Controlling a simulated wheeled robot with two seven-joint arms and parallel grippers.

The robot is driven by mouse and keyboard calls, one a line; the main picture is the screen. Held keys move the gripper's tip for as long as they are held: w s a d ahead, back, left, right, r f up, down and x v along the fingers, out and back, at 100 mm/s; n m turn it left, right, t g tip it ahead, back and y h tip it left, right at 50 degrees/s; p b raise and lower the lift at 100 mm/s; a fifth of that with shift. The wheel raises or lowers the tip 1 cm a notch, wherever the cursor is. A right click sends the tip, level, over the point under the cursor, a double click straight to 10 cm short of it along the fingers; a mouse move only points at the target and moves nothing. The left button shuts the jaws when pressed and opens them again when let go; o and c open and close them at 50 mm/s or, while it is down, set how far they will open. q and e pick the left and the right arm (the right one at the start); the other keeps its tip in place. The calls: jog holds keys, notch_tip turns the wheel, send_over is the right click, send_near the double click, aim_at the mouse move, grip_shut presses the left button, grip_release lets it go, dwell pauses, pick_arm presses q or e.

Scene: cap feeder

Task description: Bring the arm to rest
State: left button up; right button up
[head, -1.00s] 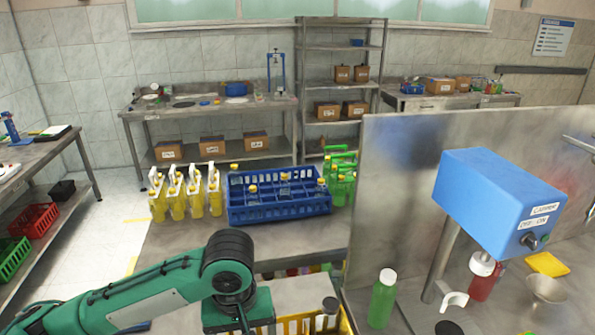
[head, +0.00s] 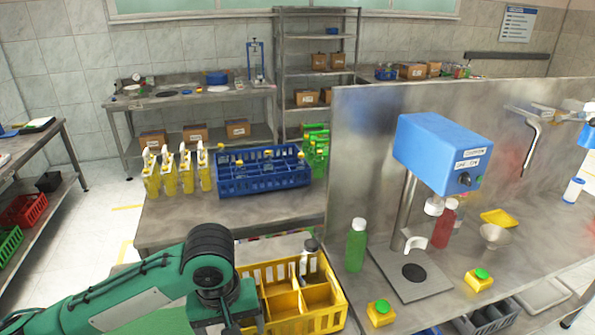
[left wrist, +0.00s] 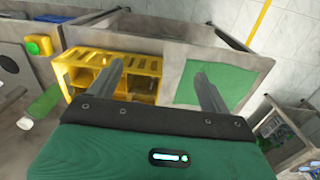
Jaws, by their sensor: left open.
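My left arm comes in from the left in the head view, with its green wrist (head: 208,280) at the lower middle, just left of the yellow crate (head: 338,308). Its fingertips are not clear there. In the left wrist view my left gripper (left wrist: 160,80) is open, its two fingers wide apart with nothing between them. The yellow crate (left wrist: 140,65) lies beyond the left finger, and a green panel (left wrist: 188,88) lies beyond the right one. A bottle (head: 309,262) with a dark cap stands in the crate. My right gripper is not in view.
A blue capper (head: 430,150) stands on the right bench with a red bottle (head: 443,228) beside it. A green bottle (head: 356,248) with a white cap stands at the bench's left edge. A yellow green-button box (head: 381,313) is near the front. A blue crate (head: 265,185) stands behind.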

pick_arm(q)
jog(key=s+d+f+m+t+h, duration=0.2)
jog(key=s+d+f+m+h, duration=0.2)
jog(key=f, duration=0.5)
jog(key=s+a+f+t+y, duration=0.1)
jog(key=s+a+f+y, duration=0.1)
jog(key=s+a+f, duration=0.45)
jog(key=s+a+f+y, duration=0.2)
jog(key=s+a+f, duration=0.2)
jog(key=a, duration=0.5)
notch_tip(320, 180, down, 30)
jog(key=f+m+g, duration=0.1)
jog(key=s+a+f+g, duration=0.1)
jog(key=s+a+f, duration=0.2)
jog(key=s+f, duration=1.6)
jog(key=shift+s, duration=0.4)
